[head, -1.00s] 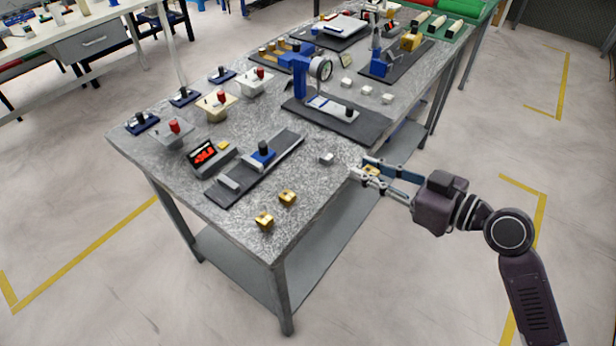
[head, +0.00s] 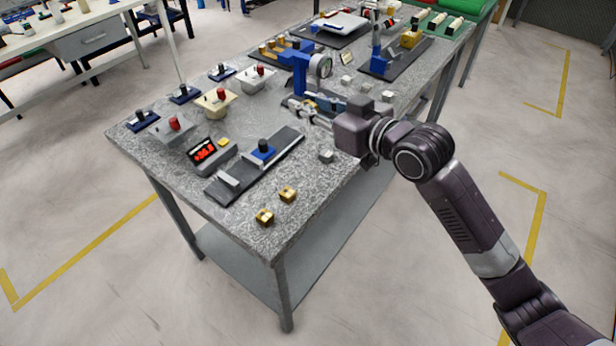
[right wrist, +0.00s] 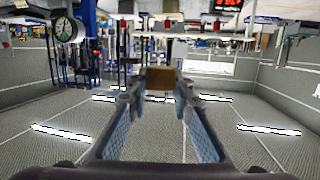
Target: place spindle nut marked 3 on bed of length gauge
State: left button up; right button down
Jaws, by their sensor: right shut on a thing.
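My right gripper (head: 291,108) reaches in over the bench from the right. In the right wrist view its fingers (right wrist: 160,95) are shut on a brass-coloured spindle nut (right wrist: 160,80); no number is legible on it. The length gauge appears to be the dark bed (head: 281,146) with a blue slide (head: 263,151) and a black knob, beside a readout box (head: 204,152) with red digits. The gripper is above and behind this bed, apart from it. Two other brass nuts, one nearer (head: 265,217) and one farther (head: 288,195), lie near the bench's front corner. My left gripper is not in view.
A blue dial-gauge stand (head: 299,75) stands behind the gripper, partly hidden by it. A silver block (head: 326,156) lies right of the bed. Boxes with red knobs (head: 174,123) line the left side. The granite bench's (head: 235,230) front area is mostly clear.

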send_over(308, 178)
notch_tip(308, 178, down, 15)
jog(key=shift+w+f, duration=0.1)
jog(key=shift+f, duration=2.2)
jog(key=shift+f, duration=0.1)
jog(key=shift+f+b, duration=0.15)
jog(key=shift+b, duration=0.25)
jog(key=c, duration=1.7)
grip_release()
